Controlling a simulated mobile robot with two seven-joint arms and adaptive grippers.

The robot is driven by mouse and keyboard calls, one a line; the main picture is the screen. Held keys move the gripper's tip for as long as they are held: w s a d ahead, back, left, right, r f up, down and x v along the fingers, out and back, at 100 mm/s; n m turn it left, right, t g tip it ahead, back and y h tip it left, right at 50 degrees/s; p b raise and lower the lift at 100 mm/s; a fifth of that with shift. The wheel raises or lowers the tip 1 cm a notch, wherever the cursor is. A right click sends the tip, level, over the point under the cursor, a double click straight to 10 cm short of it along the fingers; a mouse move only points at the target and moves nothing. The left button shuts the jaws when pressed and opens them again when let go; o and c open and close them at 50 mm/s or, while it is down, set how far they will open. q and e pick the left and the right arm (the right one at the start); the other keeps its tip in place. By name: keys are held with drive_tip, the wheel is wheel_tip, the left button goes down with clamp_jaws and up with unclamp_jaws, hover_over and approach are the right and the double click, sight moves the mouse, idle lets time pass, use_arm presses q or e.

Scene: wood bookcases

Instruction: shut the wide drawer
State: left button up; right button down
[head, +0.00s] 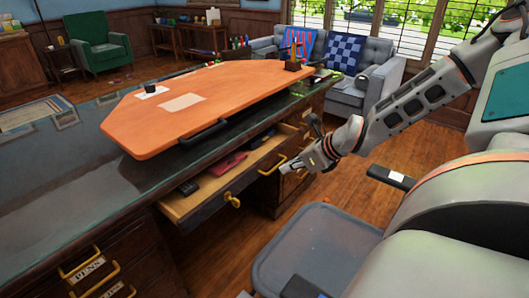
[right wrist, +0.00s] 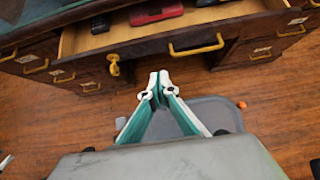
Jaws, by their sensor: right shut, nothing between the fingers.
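The wide drawer (head: 205,206) sticks out from the desk, open, with a dark front, a brass handle (head: 272,167) and a brass key (head: 232,200). Inside lie a black object (head: 188,187) and a red case (head: 227,164). In the right wrist view the drawer front (right wrist: 150,48) crosses the top, with its handle (right wrist: 196,46). My right gripper (head: 286,168) is shut and empty, close to the handle in the head view. In the right wrist view its fingertips (right wrist: 159,78) show below the drawer front; contact cannot be told. My left gripper is out of view.
The desk (head: 45,190) carries an orange board (head: 170,115) above the drawer. Labelled lower drawers (head: 90,275) with brass handles look shut. A grey sofa (head: 345,92) and a green armchair (head: 98,45) stand behind. Wood floor is open to the right.

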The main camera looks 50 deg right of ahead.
drive_tip(key=s+f+b+x, duration=0.1)
drive_tip(key=b+x, duration=0.1)
drive_tip(key=x, duration=0.3)
drive_tip(key=b, duration=0.4)
approach(252, 174)
drive_tip(key=x, duration=0.6)
drive_tip(key=shift+s+f, duration=0.1)
drive_tip(key=shift+s, duration=0.1)
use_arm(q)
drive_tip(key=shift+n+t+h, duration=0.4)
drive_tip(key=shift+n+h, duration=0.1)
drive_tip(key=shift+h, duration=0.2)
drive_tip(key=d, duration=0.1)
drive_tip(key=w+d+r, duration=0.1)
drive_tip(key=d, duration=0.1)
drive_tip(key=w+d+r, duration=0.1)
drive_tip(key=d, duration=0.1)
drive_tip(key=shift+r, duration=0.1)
use_arm(e)
drive_tip(key=shift+w, duration=0.1)
